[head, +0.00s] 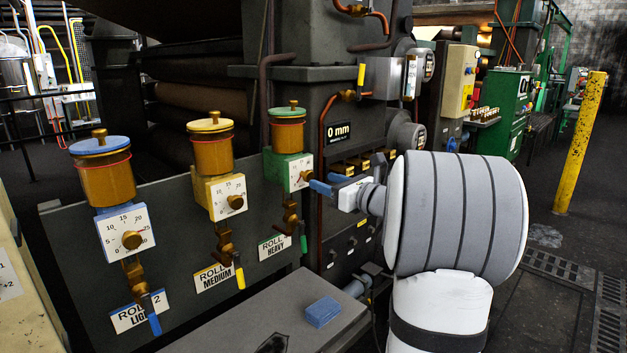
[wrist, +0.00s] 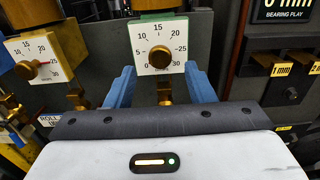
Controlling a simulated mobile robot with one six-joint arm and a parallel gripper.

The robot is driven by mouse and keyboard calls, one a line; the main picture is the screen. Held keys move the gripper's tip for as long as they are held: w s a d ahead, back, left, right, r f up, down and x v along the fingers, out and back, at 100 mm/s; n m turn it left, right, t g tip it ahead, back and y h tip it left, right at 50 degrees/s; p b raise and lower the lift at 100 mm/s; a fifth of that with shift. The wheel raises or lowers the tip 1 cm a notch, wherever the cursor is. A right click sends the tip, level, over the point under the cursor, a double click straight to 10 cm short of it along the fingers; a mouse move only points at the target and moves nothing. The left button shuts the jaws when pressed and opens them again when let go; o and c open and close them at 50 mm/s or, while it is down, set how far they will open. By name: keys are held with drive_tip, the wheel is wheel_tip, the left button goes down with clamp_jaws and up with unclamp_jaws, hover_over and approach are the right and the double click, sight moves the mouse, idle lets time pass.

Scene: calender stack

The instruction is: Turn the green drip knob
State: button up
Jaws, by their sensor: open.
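The green oiler has a green-lidded amber cup (head: 287,133) above a white dial (head: 299,174) with a round brass knob (head: 305,176) at its centre. In the wrist view the brass knob (wrist: 160,57) stands on the dial face (wrist: 144,65), numbered up to 30. My gripper (head: 329,182) is open and empty, with blue fingers close to the dial's right side in the head view. In the wrist view the fingers (wrist: 161,84) are spread left and right of the knob, lower in the picture, with no visible contact.
Yellow (head: 213,150) and blue (head: 102,176) oilers stand left of the green one, each with a dial and brass valve. A grey ledge (head: 260,318) with a blue block (head: 322,311) lies below. A "0 mm" display (head: 339,132) and brass-coloured tabs (wrist: 284,70) are to the right.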

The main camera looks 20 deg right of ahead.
sight(311, 176)
drive_tip(key=shift+x, duration=2.2)
drive_tip(key=shift+c, duration=0.3)
drive_tip(key=c, duration=0.9)
